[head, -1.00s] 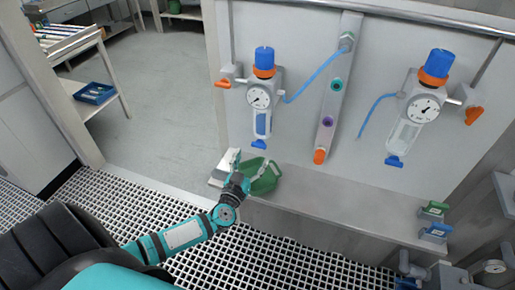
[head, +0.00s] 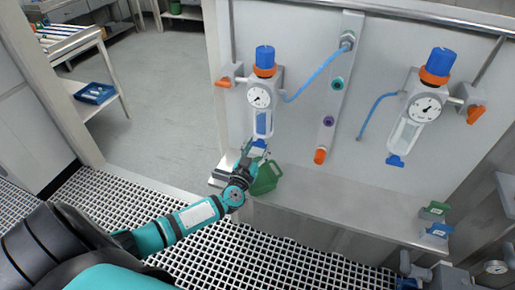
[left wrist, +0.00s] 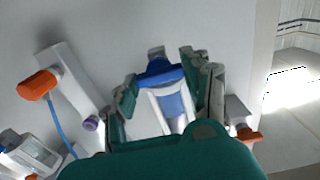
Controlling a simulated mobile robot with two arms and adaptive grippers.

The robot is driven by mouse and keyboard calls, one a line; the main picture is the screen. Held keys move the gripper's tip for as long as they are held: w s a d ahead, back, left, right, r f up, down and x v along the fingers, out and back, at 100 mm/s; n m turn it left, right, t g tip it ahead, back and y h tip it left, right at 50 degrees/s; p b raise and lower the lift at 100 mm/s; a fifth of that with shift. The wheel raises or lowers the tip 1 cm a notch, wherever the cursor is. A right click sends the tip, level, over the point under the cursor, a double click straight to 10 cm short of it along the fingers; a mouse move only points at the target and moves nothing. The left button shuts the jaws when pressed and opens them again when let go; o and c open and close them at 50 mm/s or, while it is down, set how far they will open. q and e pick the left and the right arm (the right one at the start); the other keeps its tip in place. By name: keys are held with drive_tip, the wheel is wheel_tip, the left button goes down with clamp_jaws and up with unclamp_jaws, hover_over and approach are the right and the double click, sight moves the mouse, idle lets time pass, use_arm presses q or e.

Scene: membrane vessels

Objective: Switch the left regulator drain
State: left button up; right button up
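The left regulator (head: 262,98) is on the wall panel, with a blue top knob, a round gauge and a clear bowl with blue liquid. Its blue drain (head: 259,143) is at the bottom of the bowl. My left gripper (head: 256,152) is just below the bowl, at the drain. In the left wrist view the picture is turned over, and the drain (left wrist: 160,72) shows between the two spread fingers (left wrist: 158,84). Whether a finger touches it, I cannot tell. My right gripper is not in view.
A green jug (head: 266,178) stands on the ledge (head: 330,203) right behind my left gripper. An orange-handled valve (head: 224,82) is left of the regulator, and a manifold bar (head: 332,105) with a blue hose is on its right. A second regulator (head: 422,108) hangs farther right.

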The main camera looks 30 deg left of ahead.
use_arm(q)
drive_tip(key=c, duration=0.4)
drive_tip(key=shift+n, duration=0.3)
drive_tip(key=shift+n+p, duration=0.45)
drive_tip(key=shift+n, duration=0.45)
drive_tip(key=n, duration=0.3)
drive_tip(key=shift+n, duration=0.3)
drive_tip(key=n+b, duration=0.1)
drive_tip(key=n, duration=0.8)
drive_tip(key=shift+a+f+n+b, duration=0.1)
drive_tip(key=shift+n+b, duration=0.2)
drive_tip(key=shift+n, duration=0.1)
drive_tip(key=o, duration=1.2)
